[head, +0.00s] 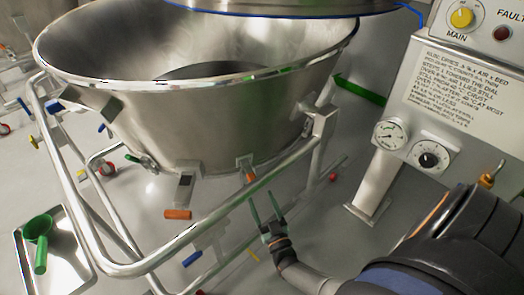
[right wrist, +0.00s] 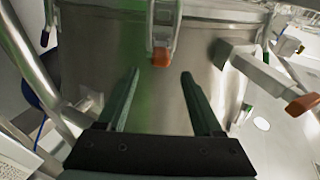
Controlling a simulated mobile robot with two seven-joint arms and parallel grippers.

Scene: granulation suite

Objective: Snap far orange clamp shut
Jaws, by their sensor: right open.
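A steel bowl (head: 190,125) carries two orange-tipped clamps on its lower wall. One clamp (head: 250,176) is just beyond my right gripper (head: 263,198); its orange tip also shows in the right wrist view (right wrist: 160,57), above and between the fingers, with its lever close along the wall. The other clamp (head: 178,213) is left of it in the head view, its lever sticking out from the wall; it shows at the right of the wrist view (right wrist: 301,104). My right gripper is open, with nothing between its fingers (right wrist: 160,105). My left gripper is out of view.
A tubular steel frame (head: 130,269) surrounds the bowl and crosses near my right gripper. A control panel (head: 465,100) with gauge and dials stands at right. A lid (head: 285,7) hangs above the bowl.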

